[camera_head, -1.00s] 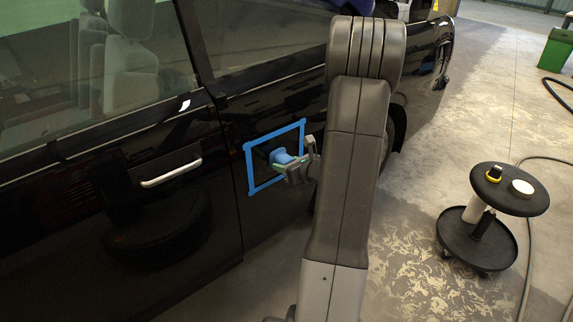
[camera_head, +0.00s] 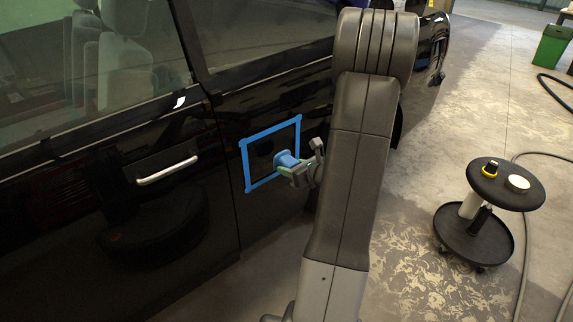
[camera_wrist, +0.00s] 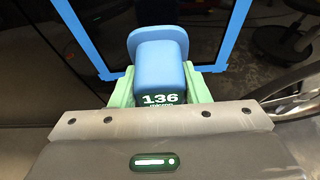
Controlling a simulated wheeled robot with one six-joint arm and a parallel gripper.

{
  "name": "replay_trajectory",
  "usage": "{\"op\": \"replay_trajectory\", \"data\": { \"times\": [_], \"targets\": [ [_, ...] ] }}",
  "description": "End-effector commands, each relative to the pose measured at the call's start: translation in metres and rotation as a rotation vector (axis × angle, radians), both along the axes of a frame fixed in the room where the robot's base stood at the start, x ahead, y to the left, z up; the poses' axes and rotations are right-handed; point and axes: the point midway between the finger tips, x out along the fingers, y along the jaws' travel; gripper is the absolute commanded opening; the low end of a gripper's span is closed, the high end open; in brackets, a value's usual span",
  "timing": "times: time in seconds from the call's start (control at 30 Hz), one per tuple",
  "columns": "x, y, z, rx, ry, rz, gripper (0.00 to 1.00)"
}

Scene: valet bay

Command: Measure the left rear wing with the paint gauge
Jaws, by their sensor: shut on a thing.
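The black car's left rear wing (camera_head: 262,162) carries a blue tape frame (camera_head: 244,165) on its dark panel. My gripper (camera_head: 291,168) is shut on the blue paint gauge (camera_head: 285,159), which is inside the tape frame area in the head view. In the wrist view the gauge (camera_wrist: 157,65) sits between my gripper's green fingertips (camera_wrist: 160,88), with its flanged head toward the dark panel. Its display reads 136, with "micron" partly hidden below. Whether the head touches the panel cannot be told for sure.
A green box (camera_head: 551,46) is far right. The door handle (camera_head: 167,170) sticks out left.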

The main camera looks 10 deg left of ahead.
Motion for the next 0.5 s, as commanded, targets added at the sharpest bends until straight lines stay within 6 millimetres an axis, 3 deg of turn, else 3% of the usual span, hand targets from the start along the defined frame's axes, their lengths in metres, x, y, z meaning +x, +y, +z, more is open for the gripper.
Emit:
{"op": "replay_trajectory", "data": {
  "times": [0.5],
  "targets": [
    [-0.023,-0.030,0.000,0.000,-0.001,0.000,0.18]
  ]
}}
